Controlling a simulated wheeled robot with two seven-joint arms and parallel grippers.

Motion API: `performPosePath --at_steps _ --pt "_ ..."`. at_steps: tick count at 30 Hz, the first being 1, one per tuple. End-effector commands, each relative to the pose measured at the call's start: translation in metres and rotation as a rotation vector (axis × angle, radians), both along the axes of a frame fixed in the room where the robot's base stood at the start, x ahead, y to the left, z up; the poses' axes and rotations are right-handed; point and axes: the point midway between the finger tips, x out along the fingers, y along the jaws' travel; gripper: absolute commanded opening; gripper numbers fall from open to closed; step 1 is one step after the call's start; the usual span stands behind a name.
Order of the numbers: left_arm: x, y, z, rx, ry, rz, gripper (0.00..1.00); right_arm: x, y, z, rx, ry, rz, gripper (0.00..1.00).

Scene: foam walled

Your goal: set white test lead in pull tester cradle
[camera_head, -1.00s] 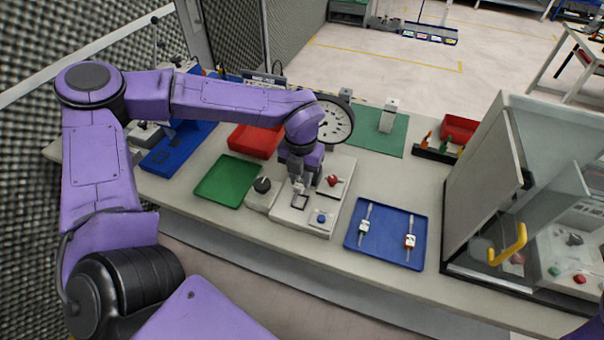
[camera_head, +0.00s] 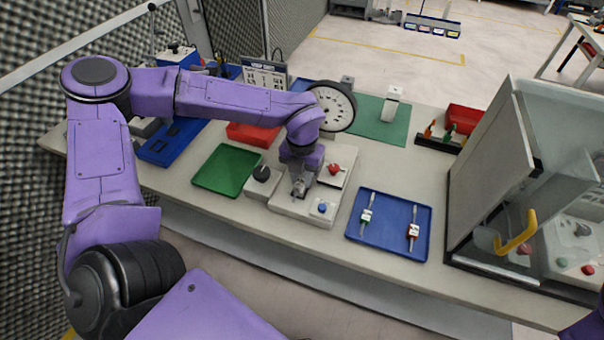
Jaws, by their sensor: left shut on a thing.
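The pull tester (camera_head: 293,207) is a pale base on the bench, with a red knob, a blue button and a round dial (camera_head: 338,106) behind it. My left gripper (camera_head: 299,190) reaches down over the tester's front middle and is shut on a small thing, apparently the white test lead. The lead is mostly hidden by the fingers, and I cannot tell whether it touches the cradle. The cradle is covered by the gripper. Two other leads, one green-marked (camera_head: 367,216) and one red-marked (camera_head: 413,232), lie in the blue tray (camera_head: 388,248). My right gripper is out of view.
A green tray (camera_head: 226,172) and a black knob (camera_head: 262,173) are left of the tester. A red bin (camera_head: 253,135) stands behind. A cabinet with a yellow handle (camera_head: 516,240) stands at right. The bench strip between tester and blue tray is clear.

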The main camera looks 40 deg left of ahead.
Motion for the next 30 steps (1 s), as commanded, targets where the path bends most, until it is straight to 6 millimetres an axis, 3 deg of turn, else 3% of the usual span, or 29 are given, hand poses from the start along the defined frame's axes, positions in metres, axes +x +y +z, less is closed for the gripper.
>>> performPosePath --at_steps 23,24,26,27,30 --pt "0.000 0.000 -0.013 0.001 0.000 0.000 0.00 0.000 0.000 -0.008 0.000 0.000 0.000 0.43" --pt "0.000 0.000 -0.013 0.001 0.000 0.000 0.28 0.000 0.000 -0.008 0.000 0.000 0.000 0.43" --pt "0.000 0.000 -0.012 0.001 0.000 0.000 0.47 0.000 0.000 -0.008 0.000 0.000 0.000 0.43" --pt "0.000 0.000 -0.012 0.001 0.000 0.000 0.54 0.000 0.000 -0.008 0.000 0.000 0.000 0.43" --pt "0.000 0.000 -0.012 0.001 0.000 0.000 0.54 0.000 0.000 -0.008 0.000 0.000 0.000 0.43"
